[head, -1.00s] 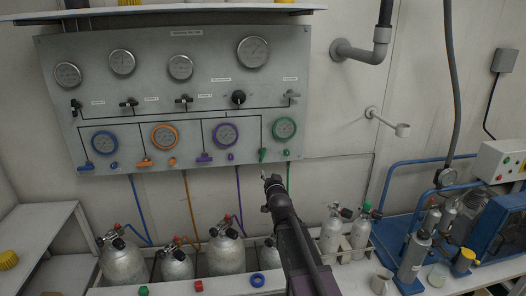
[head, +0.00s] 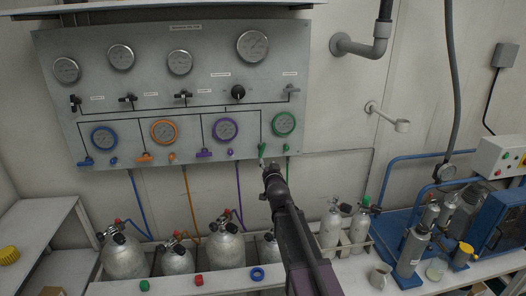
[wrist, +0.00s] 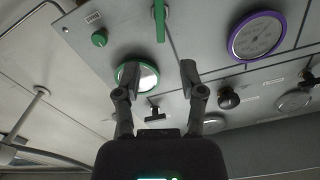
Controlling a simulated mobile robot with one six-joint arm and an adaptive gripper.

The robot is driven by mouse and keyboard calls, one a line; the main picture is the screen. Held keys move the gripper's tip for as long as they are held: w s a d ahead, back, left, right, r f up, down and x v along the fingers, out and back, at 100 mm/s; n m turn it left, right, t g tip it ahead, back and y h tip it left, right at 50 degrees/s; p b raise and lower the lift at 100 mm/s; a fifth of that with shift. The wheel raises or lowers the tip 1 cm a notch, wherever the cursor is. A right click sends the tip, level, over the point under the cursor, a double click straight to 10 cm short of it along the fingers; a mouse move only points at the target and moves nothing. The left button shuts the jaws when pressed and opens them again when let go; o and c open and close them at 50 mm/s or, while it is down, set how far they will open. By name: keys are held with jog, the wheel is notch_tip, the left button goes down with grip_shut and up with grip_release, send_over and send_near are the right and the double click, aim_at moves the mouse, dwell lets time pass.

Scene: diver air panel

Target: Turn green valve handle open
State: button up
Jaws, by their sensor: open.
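The green valve handle (head: 262,150) is a slim lever at the lower right of the grey panel. It stands nearly upright, left of and below the green-rimmed gauge (head: 284,124). In the wrist view the green handle (wrist: 159,20) is at the top, beyond the fingertips and roughly in line with the gap between them. My gripper (wrist: 160,75) is open and empty. In the head view my gripper (head: 271,167) is just below the handle; contact cannot be made out there. The left finger partly covers the green-rimmed gauge in the wrist view.
A small green knob (wrist: 99,38) is beside the green handle. Several cylinders stand on the bench below. A wall pipe (head: 365,48) is to the right.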

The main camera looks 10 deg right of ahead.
aim_at(263, 150)
jog(key=w, duration=1.1)
jog(key=shift+w, duration=0.35)
grip_shut()
